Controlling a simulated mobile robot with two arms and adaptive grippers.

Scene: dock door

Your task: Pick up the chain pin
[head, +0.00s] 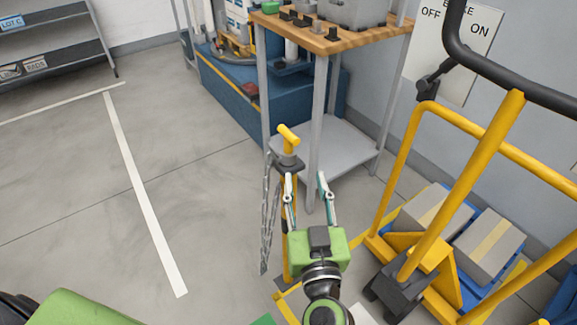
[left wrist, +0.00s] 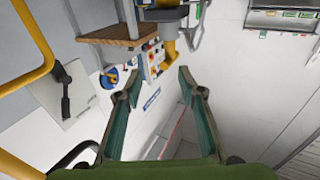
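The chain pin (head: 288,135) has a yellow T-shaped handle and stands upright in the dark collar at the top of a yellow post (head: 286,264). A grey chain (head: 266,215) hangs in a loop at the post's left side. My left gripper (head: 305,175) is open, with nothing between its fingers. In the head view its fingertips are just below and right of the pin's handle, and its left finger covers part of the post. The open fingers also show in the left wrist view (left wrist: 156,78). My right gripper is not in view.
A wood-topped bench (head: 330,40) with metal legs stands close behind the post. A yellow-framed cart (head: 445,215) with boxes is at right, near a brake lever panel (head: 455,50). A shelf (head: 50,50) stands far left. The floor at left is clear.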

